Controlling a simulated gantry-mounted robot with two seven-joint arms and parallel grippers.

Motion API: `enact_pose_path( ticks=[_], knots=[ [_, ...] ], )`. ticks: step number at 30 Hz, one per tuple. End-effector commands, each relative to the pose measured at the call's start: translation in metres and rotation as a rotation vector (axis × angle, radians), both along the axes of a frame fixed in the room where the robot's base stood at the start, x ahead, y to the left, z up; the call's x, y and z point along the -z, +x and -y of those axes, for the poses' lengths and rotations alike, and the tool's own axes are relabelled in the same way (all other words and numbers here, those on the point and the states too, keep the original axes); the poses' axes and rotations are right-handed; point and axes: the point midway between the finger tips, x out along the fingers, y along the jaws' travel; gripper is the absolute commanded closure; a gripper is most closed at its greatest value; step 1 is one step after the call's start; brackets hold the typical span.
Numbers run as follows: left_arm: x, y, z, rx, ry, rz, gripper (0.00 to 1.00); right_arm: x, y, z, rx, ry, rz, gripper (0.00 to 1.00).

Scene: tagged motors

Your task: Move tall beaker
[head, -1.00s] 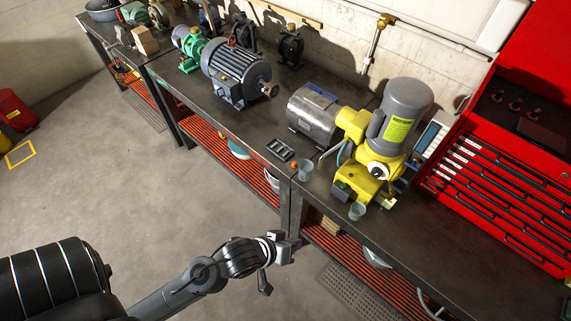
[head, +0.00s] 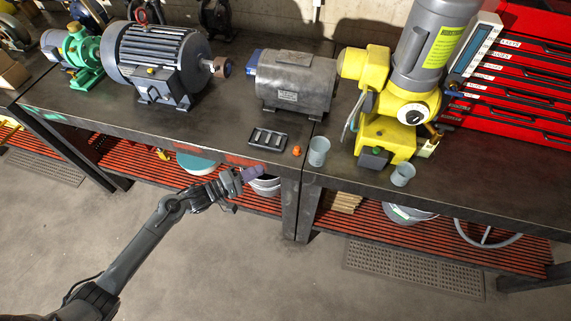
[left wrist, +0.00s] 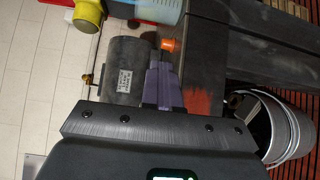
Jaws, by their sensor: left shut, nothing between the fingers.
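The tall beaker (head: 319,151) is a grey-blue, open-topped cup standing upright on the dark workbench (head: 230,137), near its front edge. A shorter beaker (head: 402,175) stands to its right. My left gripper (head: 257,172) is at the bench's front edge, left of the tall beaker and apart from it. Its fingers are together and empty; they also show in the left wrist view (left wrist: 161,70). A light-blue cup (left wrist: 160,10) at the top of the wrist view looks like a beaker, cut off by the frame. My right gripper is not in view.
A small orange cap (head: 297,151) and a dark slotted tray (head: 268,139) lie left of the tall beaker. A grey motor (head: 294,83) stands behind them, and a yellow pump (head: 388,135) stands to the right. A red tool chest (head: 520,85) is at the back right.

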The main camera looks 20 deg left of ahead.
Motion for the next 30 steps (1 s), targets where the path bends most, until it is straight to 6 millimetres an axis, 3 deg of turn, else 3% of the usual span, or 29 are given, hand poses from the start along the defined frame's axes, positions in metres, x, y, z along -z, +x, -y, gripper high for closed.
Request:
enact_pose_path(
  ticks=[1, 3, 11, 25, 30],
  knots=[
    [0.005, 0.005, -0.001, 0.001, 0.005, 0.014, 1.00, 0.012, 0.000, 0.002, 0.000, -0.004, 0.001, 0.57],
    [0.003, 0.010, -0.002, 0.001, 0.009, 0.026, 1.00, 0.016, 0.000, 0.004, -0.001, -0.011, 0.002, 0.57],
    [-0.002, 0.028, 0.007, 0.001, 0.009, 0.039, 1.00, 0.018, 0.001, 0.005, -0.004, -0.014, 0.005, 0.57],
    [-0.002, 0.096, 0.055, 0.002, 0.010, 0.038, 1.00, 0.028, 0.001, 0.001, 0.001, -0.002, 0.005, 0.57],
    [-0.002, 0.100, 0.077, 0.002, 0.008, 0.037, 1.00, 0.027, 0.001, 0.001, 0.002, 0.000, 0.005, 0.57]
  ],
)
